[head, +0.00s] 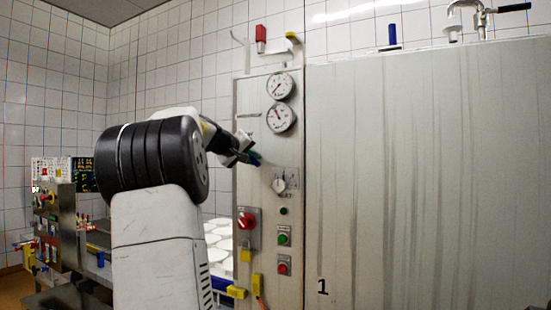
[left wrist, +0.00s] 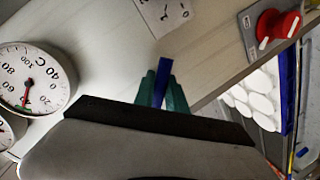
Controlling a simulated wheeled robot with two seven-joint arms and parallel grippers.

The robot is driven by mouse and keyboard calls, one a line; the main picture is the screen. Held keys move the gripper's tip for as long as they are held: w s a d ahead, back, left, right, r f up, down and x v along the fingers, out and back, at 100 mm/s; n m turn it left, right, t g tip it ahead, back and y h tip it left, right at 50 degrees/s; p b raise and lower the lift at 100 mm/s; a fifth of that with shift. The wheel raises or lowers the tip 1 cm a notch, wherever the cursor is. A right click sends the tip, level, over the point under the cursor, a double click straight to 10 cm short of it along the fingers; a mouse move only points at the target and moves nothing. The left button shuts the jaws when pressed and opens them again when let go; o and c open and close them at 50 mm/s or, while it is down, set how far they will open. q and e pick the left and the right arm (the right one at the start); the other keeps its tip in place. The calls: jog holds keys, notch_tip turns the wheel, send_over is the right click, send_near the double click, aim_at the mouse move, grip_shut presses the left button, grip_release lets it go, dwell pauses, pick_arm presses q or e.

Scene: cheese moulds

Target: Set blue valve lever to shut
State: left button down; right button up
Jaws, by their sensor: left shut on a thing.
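A blue lever (left wrist: 164,68) shows in the left wrist view between the green fingertips of my left gripper (left wrist: 162,92), which is shut on it. In the head view the blue lever (head: 255,159) is a small patch at the tip of my left gripper (head: 247,157), in front of the grey panel below the gauges. The lever's pivot and any valve body are hidden, so I cannot tell its setting. Another blue upright handle (head: 392,34) stands on top of the large tank, apart from the gripper. My right gripper is not in view.
The grey panel (head: 270,235) carries two dial gauges (head: 280,86), a small selector switch (head: 280,184), a red rotary knob (head: 247,221) and push buttons (head: 284,238). A large metal tank (head: 420,180) fills the right. White round moulds (head: 218,240) lie behind my left arm.

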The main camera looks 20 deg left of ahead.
aim_at(244, 166)
pick_arm(q)
jog(key=a+m, duration=0.1)
jog(key=a+f+m+y, duration=0.1)
jog(key=m, duration=0.1)
jog(key=a+f+m, duration=0.1)
jog(key=shift+w+a+m+t+y, duration=0.15)
jog(key=shift+a+m+t+y, duration=0.15)
jog(key=shift+m+y, duration=0.1)
jog(key=shift+a+f+m+y, duration=0.15)
jog(key=shift+a+m+y, duration=0.35)
jog(key=shift+a+m, duration=0.45)
jog(key=shift+d+m, duration=0.1)
jog(key=shift+m, duration=0.15)
jog(key=c, duration=1.6)
grip_release()
jog(key=shift+c, duration=0.2)
jog(key=v, duration=0.7)
jog(key=shift+s, duration=0.4)
